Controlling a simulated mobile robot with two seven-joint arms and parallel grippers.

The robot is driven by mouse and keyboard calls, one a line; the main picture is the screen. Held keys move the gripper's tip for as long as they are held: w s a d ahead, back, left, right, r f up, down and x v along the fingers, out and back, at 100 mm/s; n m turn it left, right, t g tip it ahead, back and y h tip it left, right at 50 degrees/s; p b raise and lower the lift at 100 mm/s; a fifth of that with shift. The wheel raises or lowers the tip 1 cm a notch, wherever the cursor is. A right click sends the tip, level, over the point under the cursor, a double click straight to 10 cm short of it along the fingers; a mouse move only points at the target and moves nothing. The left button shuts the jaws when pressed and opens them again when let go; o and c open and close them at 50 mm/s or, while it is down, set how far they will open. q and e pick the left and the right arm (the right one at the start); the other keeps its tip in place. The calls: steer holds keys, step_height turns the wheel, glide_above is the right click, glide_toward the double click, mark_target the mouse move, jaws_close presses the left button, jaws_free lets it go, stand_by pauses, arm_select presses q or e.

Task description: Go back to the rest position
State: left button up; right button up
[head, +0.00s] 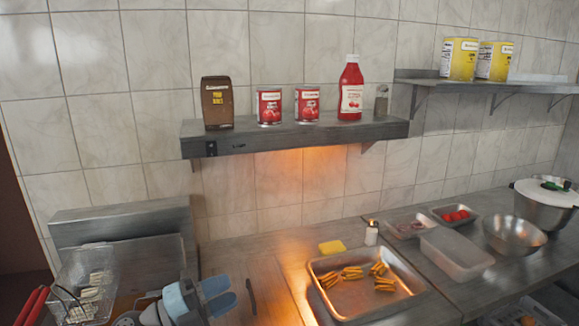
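My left gripper (221,294) is low in the head view, left of centre, over the counter beside the fryer. Its two blue fingers point right and look apart, with nothing seen between them. My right gripper is not in view.
A fryer basket (85,287) stands at lower left. A metal tray (345,306) with several yellow-brown food pieces lies right of my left gripper. A wall shelf (300,137) holds cans and bottles. Bowls (514,234) and containers (456,254) fill the right counter. A dark slim object (251,296) lies near the fingers.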

arm_select(q)
steer(key=s+a+f+n+t+y, duration=0.35)
steer(key=a+n+y, duration=0.25)
steer(key=n+y, duration=0.4)
steer(key=s+a+f+n+t+y, duration=0.4)
steer(key=n+y, duration=0.4)
steer(key=n, duration=0.5)
steer(key=s+a+f+n+g, duration=0.2)
steer(key=s+f+g, duration=0.45)
steer(key=s, duration=0.35)
steer(key=s+a+f+n+g, duration=0.2)
steer(key=s+f+g, duration=0.45)
steer(key=s, duration=0.45)
steer(key=w+d+f+t+h+p, duration=0.1)
steer(key=w+d+f+t+p, duration=0.1)
steer(key=f, duration=0.3)
steer(key=w+d+f+m+t+h+p, duration=0.1)
steer(key=w+d+f+t+h, duration=0.1)
steer(key=w+d+f+t, duration=0.2)
steer(key=shift+d+f+t+p, duration=0.15)
steer(key=shift+f+t+p, duration=0.2)
steer(key=shift+f+t, duration=0.15)
steer(key=shift+o, duration=1.1)
steer(key=shift+d+f+t, duration=0.1)
steer(key=shift+d+t, duration=0.05)
steer(key=shift+t, duration=0.1)
steer(key=shift+w, duration=0.1)
